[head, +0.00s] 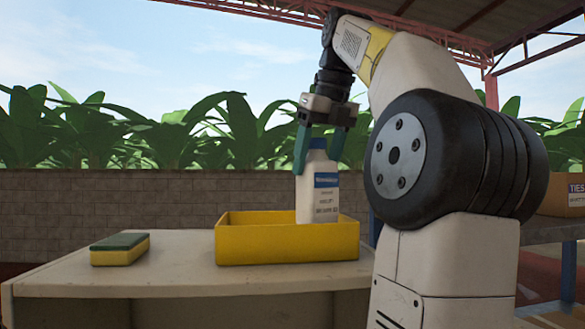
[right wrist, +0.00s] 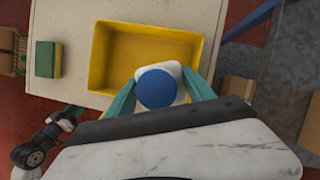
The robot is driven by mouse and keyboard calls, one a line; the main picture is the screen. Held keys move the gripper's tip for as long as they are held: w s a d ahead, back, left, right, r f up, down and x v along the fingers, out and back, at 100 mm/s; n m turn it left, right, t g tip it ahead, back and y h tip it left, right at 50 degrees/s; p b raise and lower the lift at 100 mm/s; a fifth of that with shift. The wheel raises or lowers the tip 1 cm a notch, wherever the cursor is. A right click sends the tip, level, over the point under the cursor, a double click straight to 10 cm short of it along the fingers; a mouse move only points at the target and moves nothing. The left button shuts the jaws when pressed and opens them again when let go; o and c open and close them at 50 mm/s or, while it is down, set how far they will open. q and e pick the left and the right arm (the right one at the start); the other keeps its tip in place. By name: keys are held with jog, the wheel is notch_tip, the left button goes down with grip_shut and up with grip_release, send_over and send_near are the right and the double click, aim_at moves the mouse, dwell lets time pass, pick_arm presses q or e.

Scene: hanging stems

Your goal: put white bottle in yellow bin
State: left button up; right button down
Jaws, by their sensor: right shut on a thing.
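The white bottle (head: 318,187) has a blue label and stands upright, its lower end behind the front wall of the yellow bin (head: 287,243) in the head view. My right gripper (head: 318,150) is shut on the bottle near its top, with a green finger on each side. In the right wrist view the bottle's blue cap (right wrist: 157,88) shows between the two fingers (right wrist: 160,98), over the near part of the yellow bin (right wrist: 101,60). Whether the bottle's base touches the bin floor is hidden.
A green and yellow sponge (head: 120,249) lies on the table (head: 180,280) left of the bin. The table is clear between them. A cardboard box (head: 562,193) stands on a blue-framed table at the right. A block wall (head: 100,210) runs behind.

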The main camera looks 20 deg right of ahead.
jog(key=shift+f, duration=1.2)
jog(key=shift+c, duration=1.9)
grip_release()
jog(key=shift+r, duration=0.4)
jog(key=v, duration=0.3)
jog(key=shift+s+r, duration=0.1)
jog(key=shift+r, duration=0.15)
jog(key=s+d, duration=0.1)
jog(key=s, duration=1)
jog(key=shift+s+d, duration=0.3)
jog(key=shift+d, duration=0.1)
jog(key=shift+f, duration=0.1)
